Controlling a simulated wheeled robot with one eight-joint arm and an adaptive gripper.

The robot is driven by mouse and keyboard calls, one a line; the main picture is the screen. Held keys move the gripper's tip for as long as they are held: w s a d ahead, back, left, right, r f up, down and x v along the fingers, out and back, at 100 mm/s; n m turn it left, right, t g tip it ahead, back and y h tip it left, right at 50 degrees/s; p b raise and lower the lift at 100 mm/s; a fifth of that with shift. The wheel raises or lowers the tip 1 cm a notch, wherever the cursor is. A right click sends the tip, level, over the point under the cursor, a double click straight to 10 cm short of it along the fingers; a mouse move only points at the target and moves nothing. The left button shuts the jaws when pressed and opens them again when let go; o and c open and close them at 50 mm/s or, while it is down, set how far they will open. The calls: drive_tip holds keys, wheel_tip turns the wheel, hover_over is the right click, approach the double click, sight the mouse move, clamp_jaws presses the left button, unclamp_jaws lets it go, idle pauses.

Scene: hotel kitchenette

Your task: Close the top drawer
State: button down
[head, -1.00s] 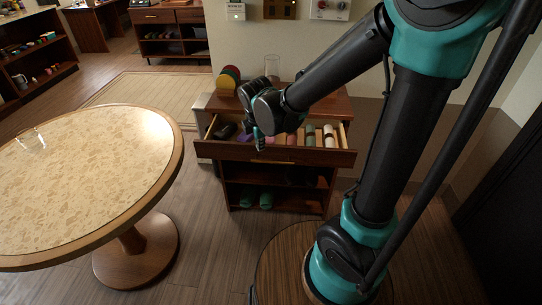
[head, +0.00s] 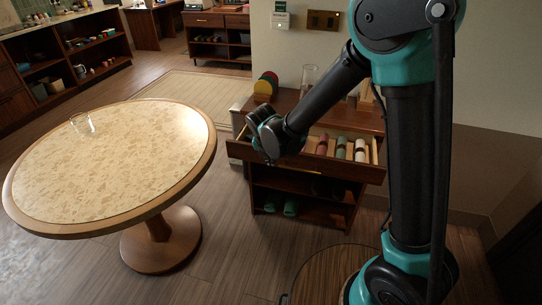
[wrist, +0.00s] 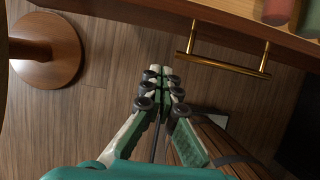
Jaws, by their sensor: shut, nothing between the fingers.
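The top drawer (head: 352,172) of the small wooden cabinet (head: 366,118) stands open, its front well out from the cabinet body. Rolled items (head: 341,147) in red, green and white lie inside it. In the wrist view, the drawer front (wrist: 215,14) and its brass bar handle (wrist: 224,63) run along the upper right. My gripper (wrist: 161,73) is shut and empty, with its fingertips to the left of the handle and apart from it. In the head view my gripper (head: 269,158) is at the drawer's left part and hides some of its contents.
A round table (head: 110,160) with a clear glass (head: 82,124) stands to the left. Green slippers (head: 291,207) lie on the cabinet's bottom shelf. A glass vase (head: 308,80) and colored discs (head: 266,86) stand on top. Floor between table and cabinet is clear.

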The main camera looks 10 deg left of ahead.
sight(276, 164)
drive_tip(key=w+f, duration=0.3)
drive_tip(key=w, duration=0.2)
drive_tip(key=shift+w+f, duration=0.25)
drive_tip(key=shift+f, duration=0.1)
drive_tip(key=shift+w, duration=0.1)
